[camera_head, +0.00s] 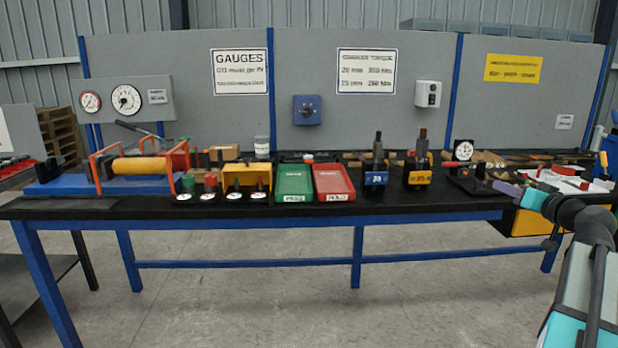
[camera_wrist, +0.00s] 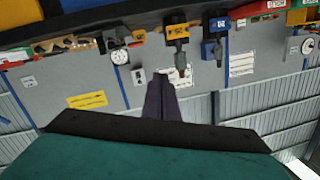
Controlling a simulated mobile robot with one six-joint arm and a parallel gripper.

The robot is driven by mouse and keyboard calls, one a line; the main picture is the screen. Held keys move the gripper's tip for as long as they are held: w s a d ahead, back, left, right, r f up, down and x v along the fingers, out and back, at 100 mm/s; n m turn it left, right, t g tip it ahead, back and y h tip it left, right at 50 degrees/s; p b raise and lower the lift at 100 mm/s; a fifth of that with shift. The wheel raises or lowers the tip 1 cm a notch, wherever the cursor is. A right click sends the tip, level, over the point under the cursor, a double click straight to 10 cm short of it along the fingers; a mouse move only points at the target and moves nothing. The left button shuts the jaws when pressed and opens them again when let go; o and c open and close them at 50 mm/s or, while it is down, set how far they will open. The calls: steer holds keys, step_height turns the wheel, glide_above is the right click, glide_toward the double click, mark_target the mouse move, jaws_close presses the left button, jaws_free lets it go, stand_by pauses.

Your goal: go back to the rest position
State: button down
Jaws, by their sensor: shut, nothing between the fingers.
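My gripper (camera_head: 499,187) is at the right end of the bench in the head view, level with the bench top and pointing left. Its purple fingers (camera_wrist: 161,78) lie together in the middle of the wrist view, with nothing between them. The wrist view is upside down, with the bench along its top edge. My arm reaches in from the lower right of the head view. I cannot tell the exact gap between my gripper and the bench top.
The blue-legged bench (camera_head: 300,215) carries a green tray (camera_head: 294,182), a red tray (camera_head: 333,181), two tools on blue (camera_head: 375,178) and yellow (camera_head: 418,177) blocks, and a dial gauge (camera_head: 463,151). A grey panel (camera_head: 300,60) stands behind. The floor in front is clear.

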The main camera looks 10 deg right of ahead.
steer(key=w+a+f+n+g+y+p, duration=0.1)
steer(key=w+a+f+g+y+p, duration=0.3)
steer(key=a+f, duration=0.65)
steer(key=w+a+f+p, duration=0.2)
steer(key=w+a+f, duration=0.4)
steer(key=a+f, duration=0.45)
steer(key=s+a+f+n+g+y+p, duration=0.1)
steer(key=s+a+f+g+p, duration=0.15)
steer(key=a+f, duration=0.8)
steer(key=s+a+f+n+g+y+p, duration=0.15)
steer(key=s+a+f+g, duration=0.25)
steer(key=a+f, duration=0.6)
steer(key=s+a+f+g+h+p, duration=0.1)
steer(key=s+a+f+g+p, duration=0.1)
steer(key=s+a+f, duration=0.35)
steer(key=s+a+f+n+g+p, duration=0.1)
steer(key=s+a+f+g, duration=0.15)
steer(key=s+f, duration=0.55)
steer(key=s+a+f+g+h+p, duration=0.1)
steer(key=s+a+f+g+p, duration=0.2)
steer(key=s, duration=0.7)
steer(key=s+f+g+h, duration=0.25)
steer(key=s+f, duration=0.25)
steer(key=s, duration=0.7)
steer(key=s+d+m+g+h, duration=0.1)
steer(key=s+d+g+h, duration=0.1)
steer(key=s+d, duration=0.5)
steer(key=shift+s+d+r+h, duration=0.25)
steer(key=shift+d+h, duration=0.15)
steer(key=shift+h, duration=0.2)
